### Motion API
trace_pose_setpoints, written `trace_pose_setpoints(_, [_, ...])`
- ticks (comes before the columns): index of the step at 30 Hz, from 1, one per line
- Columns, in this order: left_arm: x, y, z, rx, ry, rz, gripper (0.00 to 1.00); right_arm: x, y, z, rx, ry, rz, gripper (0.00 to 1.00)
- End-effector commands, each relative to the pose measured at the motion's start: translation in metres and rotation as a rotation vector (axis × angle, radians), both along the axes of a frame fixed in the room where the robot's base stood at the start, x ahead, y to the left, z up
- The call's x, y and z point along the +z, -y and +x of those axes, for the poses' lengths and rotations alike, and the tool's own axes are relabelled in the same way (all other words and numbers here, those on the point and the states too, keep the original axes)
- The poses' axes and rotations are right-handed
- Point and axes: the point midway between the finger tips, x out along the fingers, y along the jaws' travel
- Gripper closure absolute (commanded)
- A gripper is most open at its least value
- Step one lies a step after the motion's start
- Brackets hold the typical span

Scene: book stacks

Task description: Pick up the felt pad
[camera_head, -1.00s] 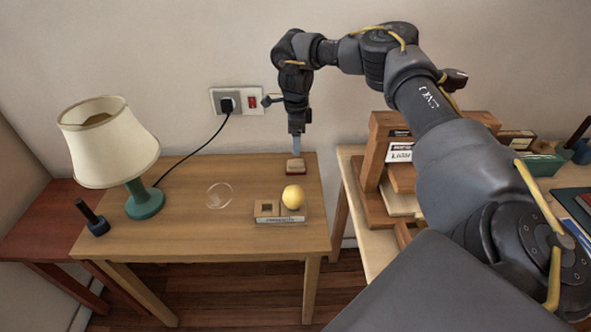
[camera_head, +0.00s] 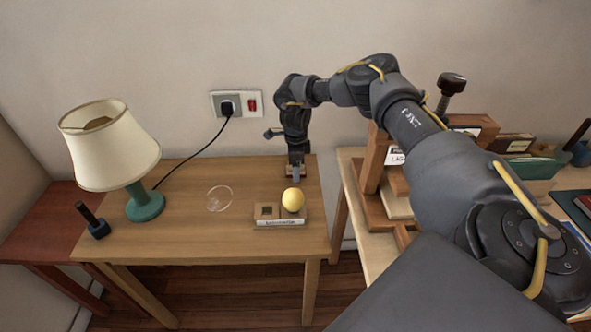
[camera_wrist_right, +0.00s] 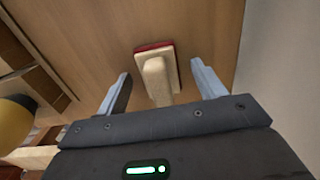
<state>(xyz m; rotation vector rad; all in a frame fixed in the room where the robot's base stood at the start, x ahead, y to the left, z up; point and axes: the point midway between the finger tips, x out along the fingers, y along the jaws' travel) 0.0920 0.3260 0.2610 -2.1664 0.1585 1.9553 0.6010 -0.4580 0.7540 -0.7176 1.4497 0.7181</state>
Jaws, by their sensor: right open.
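The felt pad (camera_wrist_right: 158,82), a small block with a red edge and a pale wooden grip on top, lies on the wooden table (camera_head: 180,230) near its back right corner. In the head view it is mostly hidden behind my right gripper (camera_head: 295,176). In the right wrist view my right gripper (camera_wrist_right: 161,72) is open, with one finger on each side of the pad's grip. Gaps show between fingers and grip, and I see no contact. My left gripper is not in view.
A yellow ball (camera_head: 293,200) sits on a wooden holder with a labelled front (camera_head: 281,223), close in front of my right gripper. A clear round disc (camera_head: 219,198) lies mid-table. A lamp (camera_head: 145,205) stands left. A wall socket (camera_head: 237,103) is behind.

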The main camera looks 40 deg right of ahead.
Motion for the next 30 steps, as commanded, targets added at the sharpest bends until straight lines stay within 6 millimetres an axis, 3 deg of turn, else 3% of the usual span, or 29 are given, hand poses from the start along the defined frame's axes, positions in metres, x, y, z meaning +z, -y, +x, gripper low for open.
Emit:
trace_pose_setpoints(5, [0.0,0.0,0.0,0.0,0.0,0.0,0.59,0.0,0.0,0.0,0.0,0.0,0.0,0.31])
trace_pose_setpoints(16, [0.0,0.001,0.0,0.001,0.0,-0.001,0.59,0.0,0.0,0.0,0.0,0.0,0.0,0.78])
trace_pose_setpoints(25, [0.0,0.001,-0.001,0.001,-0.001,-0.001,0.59,0.002,0.0,0.0,0.0,0.001,0.0,0.8])
trace_pose_setpoints(30, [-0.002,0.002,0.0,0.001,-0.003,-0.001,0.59,0.014,0.0,0.001,0.001,0.002,0.001,0.8])
